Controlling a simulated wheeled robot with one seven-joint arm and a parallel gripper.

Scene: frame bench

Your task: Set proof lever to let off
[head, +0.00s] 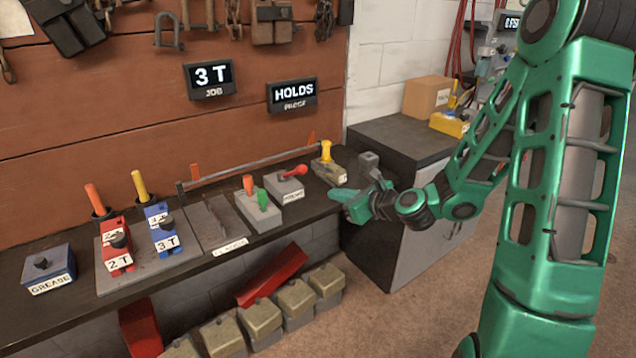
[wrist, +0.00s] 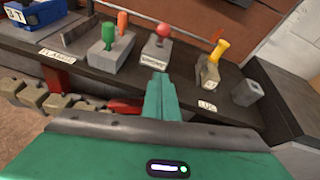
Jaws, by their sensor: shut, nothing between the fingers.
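A red-knobbed lever (head: 292,171) stands on a grey block with a white label (head: 293,196); the label is too blurred to read surely, but it looks like the proof lever. Its handle leans to the right in the head view. In the wrist view its round red knob (wrist: 164,30) is above and beyond my fingertips. My gripper (head: 337,195) is shut and empty, in front of the bench edge and to the right of this lever, apart from it. In the wrist view the closed green fingers (wrist: 160,82) point toward the lever's block.
Green (head: 263,198) and orange (head: 248,184) handles stand left of the red lever; a yellow-handled block (head: 327,168) stands right. Signs read "3 T" (head: 210,76) and "HOLDS" (head: 292,94). A dark cabinet (head: 390,140) stands at right. Lidded boxes (head: 262,318) sit below.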

